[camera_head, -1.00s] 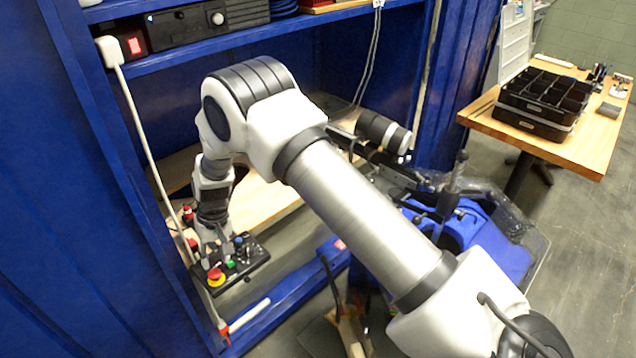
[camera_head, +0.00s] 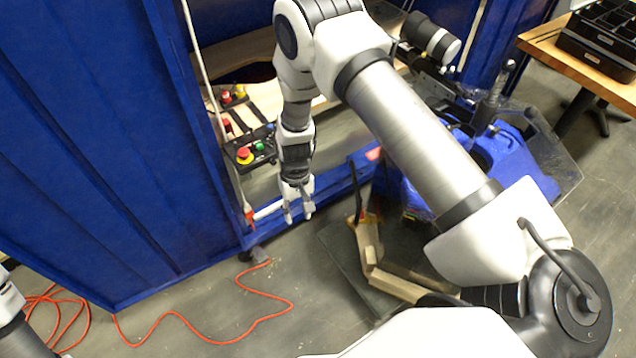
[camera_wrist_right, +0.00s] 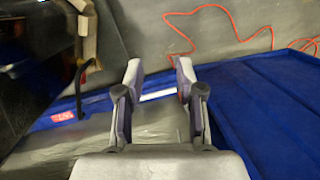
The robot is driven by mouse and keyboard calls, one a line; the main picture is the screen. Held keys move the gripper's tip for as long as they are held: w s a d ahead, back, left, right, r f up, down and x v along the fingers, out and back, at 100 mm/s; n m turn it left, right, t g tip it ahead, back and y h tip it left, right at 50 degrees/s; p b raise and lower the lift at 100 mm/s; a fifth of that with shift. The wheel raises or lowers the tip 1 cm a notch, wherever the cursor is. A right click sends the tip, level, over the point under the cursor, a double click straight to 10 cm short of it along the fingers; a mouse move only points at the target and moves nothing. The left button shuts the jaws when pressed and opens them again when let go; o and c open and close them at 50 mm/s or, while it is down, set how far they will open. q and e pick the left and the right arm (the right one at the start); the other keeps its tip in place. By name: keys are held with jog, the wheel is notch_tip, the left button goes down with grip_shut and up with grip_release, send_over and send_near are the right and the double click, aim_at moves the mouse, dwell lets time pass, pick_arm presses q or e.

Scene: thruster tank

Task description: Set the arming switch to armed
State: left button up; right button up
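The black control box (camera_head: 262,148) sits inside the blue cabinet, left of my right gripper in the head view. It carries a red mushroom button on a yellow base (camera_head: 244,156), a green button (camera_head: 259,146) and a blue control. I cannot tell which control is the arming switch, or its setting. My right gripper (camera_head: 298,217) points down near the cabinet's front edge, apart from the box. In the right wrist view its two fingers (camera_wrist_right: 159,78) are spread with nothing between them. The control box does not show in that view. My left gripper is out of view.
More red buttons (camera_head: 232,96) stand behind the box. The blue cabinet wall (camera_head: 110,130) rises at left. An orange cable (camera_head: 220,340) lies on the floor. A blue machine (camera_head: 510,160) stands right of the cabinet; a wooden table (camera_head: 540,40) is at upper right.

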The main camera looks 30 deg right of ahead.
jog(key=s+d+f, duration=0.1)
jog(key=s+f, duration=0.2)
jog(key=s, duration=0.3)
jog(key=shift+s+d+f+b, duration=0.15)
jog(key=shift+s+f+b, duration=0.1)
jog(key=shift+f+b, duration=0.15)
jog(key=s+d+n+t+h, duration=0.1)
jog(key=s, duration=1.5)
jog(key=shift+s+d+r+n+t, duration=0.2)
jog(key=shift+s+d+n+t, duration=0.1)
jog(key=shift+s+t, duration=0.1)
dwell(0.4)
